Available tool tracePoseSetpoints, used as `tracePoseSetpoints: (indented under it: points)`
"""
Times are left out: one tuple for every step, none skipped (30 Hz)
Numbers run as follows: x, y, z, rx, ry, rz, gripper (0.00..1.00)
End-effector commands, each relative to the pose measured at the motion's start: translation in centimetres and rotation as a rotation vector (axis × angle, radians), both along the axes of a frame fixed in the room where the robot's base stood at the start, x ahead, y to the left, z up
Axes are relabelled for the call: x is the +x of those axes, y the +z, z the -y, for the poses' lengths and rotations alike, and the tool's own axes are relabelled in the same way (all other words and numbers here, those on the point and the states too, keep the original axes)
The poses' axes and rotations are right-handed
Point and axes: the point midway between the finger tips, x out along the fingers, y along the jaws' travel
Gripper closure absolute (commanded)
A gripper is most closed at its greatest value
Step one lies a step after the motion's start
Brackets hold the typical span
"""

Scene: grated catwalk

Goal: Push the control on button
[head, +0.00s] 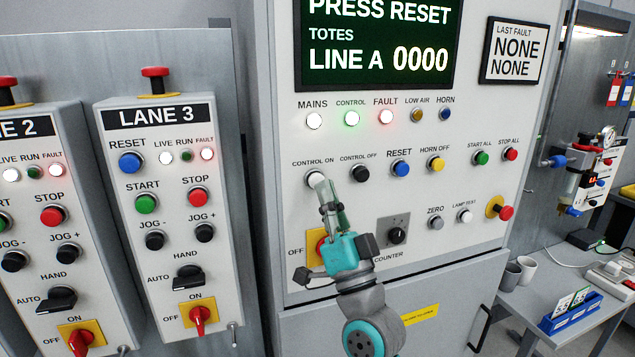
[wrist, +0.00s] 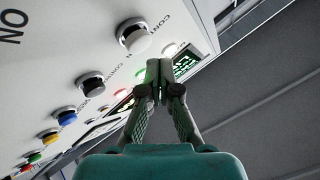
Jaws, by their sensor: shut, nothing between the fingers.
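The white CONTROL ON button (head: 314,178) is on the grey panel, left of the black CONTROL OFF button (head: 361,173). My gripper (head: 325,192) is shut and empty, its tips at the lower right edge of the white button in the head view. In the wrist view the white button (wrist: 133,36) shows up and left of my shut fingertips (wrist: 164,82), with a gap between them in the picture. I cannot tell whether they touch. The CONTROL lamp (head: 351,118) glows green. The display (head: 378,40) reads PRESS RESET.
A blue RESET button (head: 401,168) and a yellow HORN OFF button (head: 436,163) sit further right. A yellow rotary switch (head: 317,246) is below, partly behind my gripper. The LANE 3 box (head: 165,220) stands left. A bench (head: 565,310) with cups is at the right.

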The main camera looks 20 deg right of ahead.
Motion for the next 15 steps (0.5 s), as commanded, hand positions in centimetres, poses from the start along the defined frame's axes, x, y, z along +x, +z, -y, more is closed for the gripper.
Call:
tracePoseSetpoints:
  points:
    - [-0.5, 0.0, 0.0, -0.001, -0.001, 0.000, 1.00]
    - [-0.7, 0.0, 0.0, -0.001, -0.001, 0.000, 1.00]
    - [-1.1, 0.0, 0.0, 0.000, -0.001, 0.001, 1.00]
    - [-1.3, 0.0, 0.0, 0.000, -0.001, 0.001, 1.00]
    - [-1.6, 0.0, 0.0, -0.001, -0.002, 0.001, 1.00]
    - [-2.0, 0.0, 0.0, 0.000, -0.001, 0.001, 1.00]
    - [-2.2, 0.0, 0.0, -0.001, -0.001, 0.000, 1.00]
    - [-2.4, 0.0, 0.0, 0.000, -0.001, -0.001, 1.00]
    - [-2.8, 0.0, 0.0, -0.001, -0.001, 0.000, 1.00]
    - [-3.1, 0.0, 0.0, -0.001, -0.001, 0.000, 1.00]
    - [-3.3, 0.0, 0.0, -0.001, -0.001, 0.000, 1.00]
    - [-3.6, 0.0, 0.0, -0.001, -0.001, 0.000, 1.00]
    - [-3.8, 0.0, 0.0, -0.001, -0.001, 0.000, 1.00]
    - [-4.0, 0.0, 0.0, -0.001, -0.001, 0.000, 1.00]
    - [-4.2, 0.0, 0.0, -0.001, -0.001, 0.000, 1.00]
